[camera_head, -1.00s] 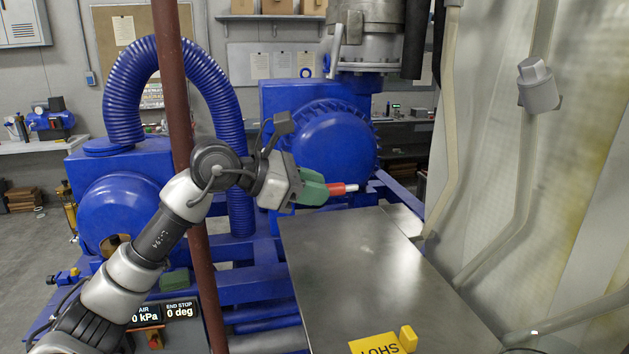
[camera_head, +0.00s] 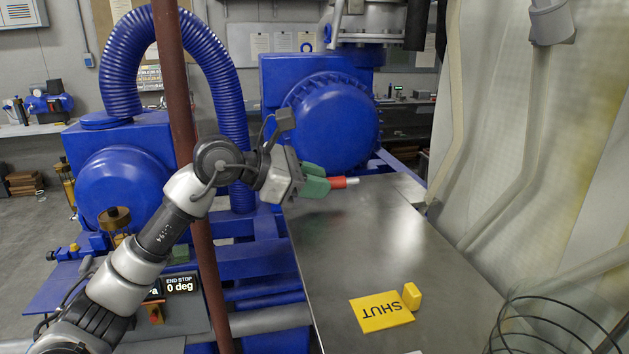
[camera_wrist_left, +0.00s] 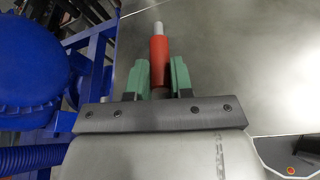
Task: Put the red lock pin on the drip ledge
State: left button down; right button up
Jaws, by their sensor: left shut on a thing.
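The red lock pin (camera_head: 339,182) is a short red cylinder with a pale metal tip. My left gripper (camera_head: 318,182), with green fingers, is shut on it near the far left edge of the grey metal ledge (camera_head: 370,240). I take this flat metal surface to be the drip ledge. In the left wrist view the pin (camera_wrist_left: 159,58) stands out forward between the green fingers (camera_wrist_left: 160,80), with the ledge's bare surface (camera_wrist_left: 250,70) behind it. I cannot tell how high the pin is above the surface. My right gripper is not in view.
A dark red pole (camera_head: 182,130) stands beside my left arm. Black looped cable (camera_head: 545,325) is at bottom right. The ledge's middle is clear.

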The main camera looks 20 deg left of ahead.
pick_arm(q)
jog(key=shift+f+b, duration=0.55)
jog(key=shift+f, duration=0.05)
jog(key=c, duration=0.9)
grip_release()
jog(key=shift+f, duration=0.1)
jog(key=shift+f, duration=0.15)
jog(key=shift+s+a, duration=0.15)
jog(key=b+v, duration=0.1)
jog(key=v, duration=0.2)
jog(key=b+v, duration=0.1)
jog(key=v, duration=0.3)
jog(key=b+v, duration=0.1)
jog(key=v, duration=0.2)
jog(key=shift+s+a+r+b, duration=0.1)
jog(key=shift+a+r+b, duration=0.2)
jog(key=shift+r, duration=0.15)
